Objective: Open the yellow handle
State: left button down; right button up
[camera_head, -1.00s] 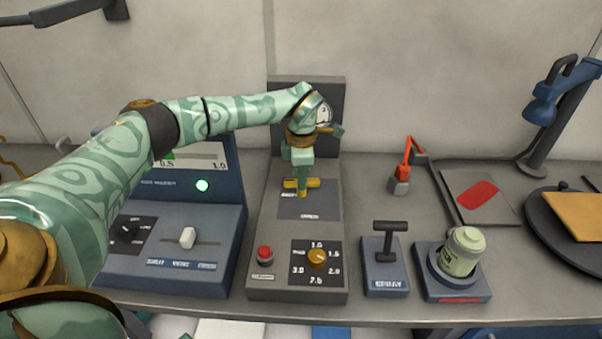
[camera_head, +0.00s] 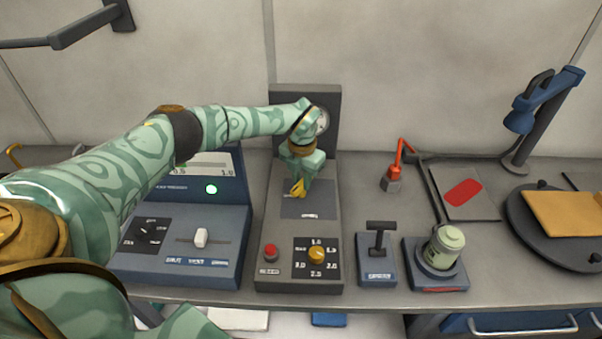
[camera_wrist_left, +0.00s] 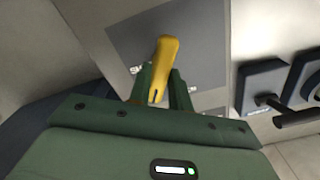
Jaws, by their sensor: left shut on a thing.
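The yellow handle (camera_head: 298,187) sits on the dark plate of the tall grey panel unit (camera_head: 270,225) in the middle of the bench. In the left wrist view the handle (camera_wrist_left: 163,62) stands between the two green fingers, its far end reaching out over the plate. My left gripper (camera_head: 300,181) is shut on the handle, coming down from above. In the left wrist view its fingertips (camera_wrist_left: 160,84) press on both sides of it. The gripper partly hides the handle in the head view. My right gripper is not in view.
A red button (camera_head: 270,251) and an orange knob (camera_head: 316,254) sit on the panel nearer me. A blue slider console (camera_head: 180,262) stands to the left. A lever box (camera_head: 377,270) and a pale green can (camera_head: 445,247) stand to the right.

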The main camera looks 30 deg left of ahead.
aim_at(302, 182)
pick_arm(q)
jog(key=n+p, duration=0.2)
jog(key=n, duration=0.1)
jog(key=shift+r+n, duration=0.2)
jog(key=shift+n, duration=0.1)
jog(key=shift+w+n+p, duration=0.1)
jog(key=shift+n+p, duration=0.6)
jog(key=shift+n, duration=0.7)
jog(key=shift+f, duration=0.1)
jog(key=c, duration=1.3)
grip_release()
notch_tip(302, 182, up, 16)
jog(key=shift+r+p, duration=0.1)
jog(key=shift+p, duration=0.75)
